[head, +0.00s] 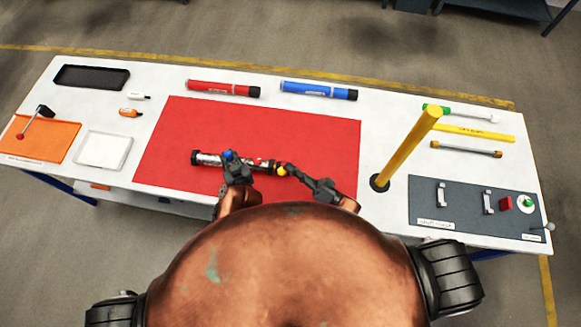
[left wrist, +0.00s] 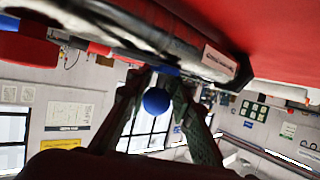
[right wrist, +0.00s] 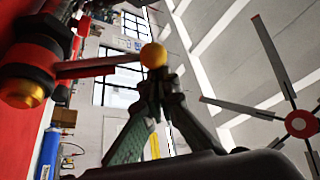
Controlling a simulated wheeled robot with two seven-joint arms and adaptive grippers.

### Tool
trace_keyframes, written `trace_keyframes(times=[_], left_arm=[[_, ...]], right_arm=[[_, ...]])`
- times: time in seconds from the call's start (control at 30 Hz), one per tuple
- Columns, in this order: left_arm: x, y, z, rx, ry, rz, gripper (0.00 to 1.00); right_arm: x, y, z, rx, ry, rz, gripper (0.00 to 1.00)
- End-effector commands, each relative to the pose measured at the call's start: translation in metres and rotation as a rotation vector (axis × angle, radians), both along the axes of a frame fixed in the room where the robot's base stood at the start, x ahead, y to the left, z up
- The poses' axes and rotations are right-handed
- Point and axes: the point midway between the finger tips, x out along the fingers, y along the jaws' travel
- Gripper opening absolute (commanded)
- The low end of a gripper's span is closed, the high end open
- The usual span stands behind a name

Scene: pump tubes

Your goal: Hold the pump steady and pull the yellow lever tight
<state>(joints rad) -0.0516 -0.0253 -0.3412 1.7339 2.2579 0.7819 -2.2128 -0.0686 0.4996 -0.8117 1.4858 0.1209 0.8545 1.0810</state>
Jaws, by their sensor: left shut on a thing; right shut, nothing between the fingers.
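The pump (head: 208,159), a dark and silver tube with red parts, lies on the red mat (head: 250,118). My left gripper (head: 230,162) is shut at a blue-knobbed lever on the pump's side. In the left wrist view, the blue knob (left wrist: 156,100) shows between the fingers, close under the tube (left wrist: 130,30). My right gripper (head: 291,171) is shut and empty, beside the yellow knob (head: 281,170) at the pump's right end. In the right wrist view, the yellow knob (right wrist: 153,55) sits at the fingertips, on a reddish lever arm (right wrist: 90,68); whether they touch is unclear.
A yellow post (head: 410,145) stands upright right of the mat. Red (head: 222,89) and blue (head: 318,91) tubes lie behind the mat. A grey board with fittings (head: 455,213) is at the right. An orange board (head: 42,140) and white tray (head: 103,150) are at the left.

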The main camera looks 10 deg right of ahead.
Motion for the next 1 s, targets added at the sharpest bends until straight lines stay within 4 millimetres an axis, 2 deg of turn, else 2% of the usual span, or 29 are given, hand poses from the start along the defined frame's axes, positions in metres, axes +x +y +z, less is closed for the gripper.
trace_keyframes(times=[0.5,0.7,0.93,0.97,1.0], left_arm=[[0.001,0.0,0.002,0.0,-0.003,-0.001,0.0],[0.001,0.0,0.002,0.0,-0.003,-0.001,0.0],[0.001,0.0,0.002,0.001,-0.004,-0.001,0.0],[0.001,0.0,0.002,0.001,-0.004,-0.001,0.2],[0.001,0.0,0.002,0.001,-0.004,-0.001,0.23]], right_arm=[[-0.048,-0.062,-0.033,-0.002,0.004,-0.001,0.0],[-0.055,-0.071,-0.036,0.001,0.0,-0.001,0.0],[-0.055,-0.072,-0.036,0.001,0.0,-0.001,0.0],[-0.055,-0.072,-0.036,0.001,0.0,-0.001,0.0],[-0.055,-0.071,-0.036,0.001,0.0,-0.001,0.0]])
